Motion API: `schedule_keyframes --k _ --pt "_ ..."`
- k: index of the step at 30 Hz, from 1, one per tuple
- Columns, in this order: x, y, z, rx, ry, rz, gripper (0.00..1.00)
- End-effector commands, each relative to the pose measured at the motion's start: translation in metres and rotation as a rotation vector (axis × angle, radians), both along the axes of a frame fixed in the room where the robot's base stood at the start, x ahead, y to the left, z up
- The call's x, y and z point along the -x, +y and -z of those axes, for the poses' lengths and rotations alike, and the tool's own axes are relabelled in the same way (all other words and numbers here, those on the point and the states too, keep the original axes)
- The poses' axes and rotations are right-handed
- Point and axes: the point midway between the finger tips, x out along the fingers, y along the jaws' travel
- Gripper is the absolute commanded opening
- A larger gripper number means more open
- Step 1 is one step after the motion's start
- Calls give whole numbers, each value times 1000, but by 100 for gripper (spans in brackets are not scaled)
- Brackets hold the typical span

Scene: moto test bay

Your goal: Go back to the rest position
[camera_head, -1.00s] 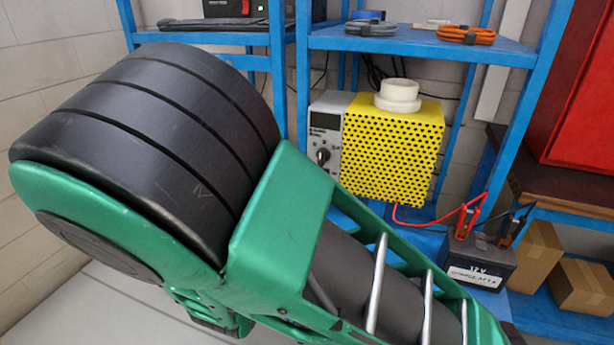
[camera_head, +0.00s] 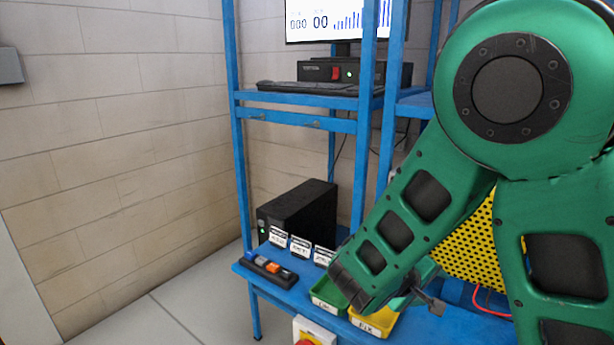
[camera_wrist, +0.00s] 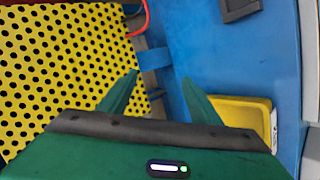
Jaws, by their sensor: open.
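My gripper (camera_wrist: 160,77) is open in the wrist view, its two green fingers spread apart with nothing between them. They point over the blue shelf (camera_wrist: 220,45), with a yellow perforated box (camera_wrist: 60,60) on the left and a yellow bin (camera_wrist: 245,112) on the right. In the head view my green arm is bent across the right side, its far end low over the lower shelf. The perforated box (camera_head: 465,245) shows behind the arm.
A green bin (camera_head: 328,294) and the yellow bin (camera_head: 378,320) stand near the arm's lower end. A monitor (camera_head: 330,18) is above. The floor (camera_head: 190,300) at left is clear.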

Motion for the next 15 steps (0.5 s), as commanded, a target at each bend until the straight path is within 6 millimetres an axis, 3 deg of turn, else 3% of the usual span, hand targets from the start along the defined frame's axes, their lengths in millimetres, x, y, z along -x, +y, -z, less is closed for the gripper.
schedule_keyframes --k 3,8,15 --pt "15 -15 6 -157 36 81 58" --pt "34 -20 6 -352 67 155 58" --pt "60 -18 -16 -609 72 219 58"
